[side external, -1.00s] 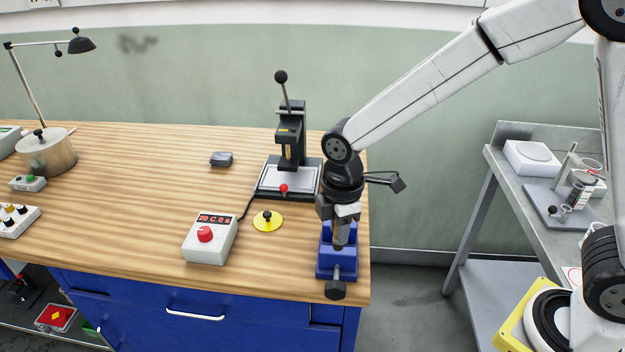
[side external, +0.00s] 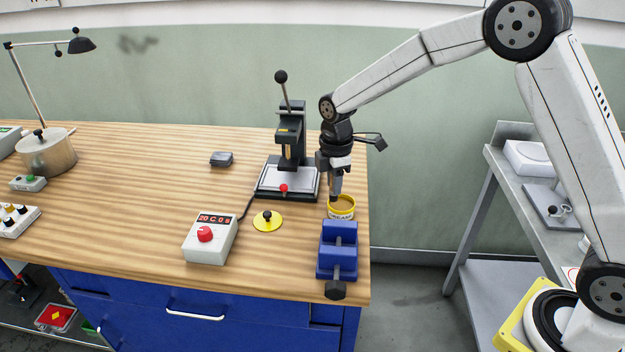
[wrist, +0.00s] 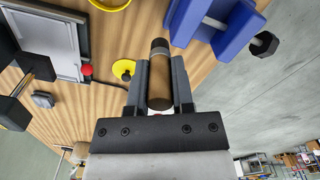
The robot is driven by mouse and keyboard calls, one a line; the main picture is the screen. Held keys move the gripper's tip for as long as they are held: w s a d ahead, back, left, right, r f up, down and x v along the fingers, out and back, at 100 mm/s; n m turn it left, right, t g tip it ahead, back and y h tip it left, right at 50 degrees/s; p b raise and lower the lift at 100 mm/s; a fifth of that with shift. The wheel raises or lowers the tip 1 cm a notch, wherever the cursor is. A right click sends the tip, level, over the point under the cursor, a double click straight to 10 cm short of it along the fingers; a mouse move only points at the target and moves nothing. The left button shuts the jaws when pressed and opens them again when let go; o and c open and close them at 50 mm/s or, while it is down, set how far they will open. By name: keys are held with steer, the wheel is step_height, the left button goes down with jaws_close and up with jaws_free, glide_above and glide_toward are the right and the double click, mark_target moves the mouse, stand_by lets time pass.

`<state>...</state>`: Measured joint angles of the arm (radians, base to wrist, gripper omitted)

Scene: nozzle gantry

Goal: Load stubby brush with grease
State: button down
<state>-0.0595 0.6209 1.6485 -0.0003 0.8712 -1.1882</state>
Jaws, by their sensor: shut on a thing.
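The yellow grease tin (side external: 341,213) stands open on the bench's right side, between the press and the blue vise, with brown grease inside. In the side view the brush's lower end overlaps the tin's opening. In the wrist view the tin's yellow rim (wrist: 108,6) is cut by the top edge, to the left of the brush.
A blue vise (side external: 337,250) stands in front of the tin at the bench's right edge. A black press (side external: 290,145) is behind left. A yellow disc with a black knob (side external: 267,221) and a white control box (side external: 210,238) lie to the left.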

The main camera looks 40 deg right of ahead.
steer(key=w+d+f, duration=0.1)
steer(key=w+d, duration=0.3)
steer(key=d, duration=0.3)
steer(key=shift+f, duration=0.2)
steer(key=shift+w+a+f, duration=0.1)
steer(key=shift+f, duration=0.05)
steer(key=shift+f, duration=2.8)
steer(key=shift+f, duration=0.6)
steer(key=shift+r, duration=0.1)
step_height(320, 180, up, 7)
stand_by(1.0)
stand_by(0.6)
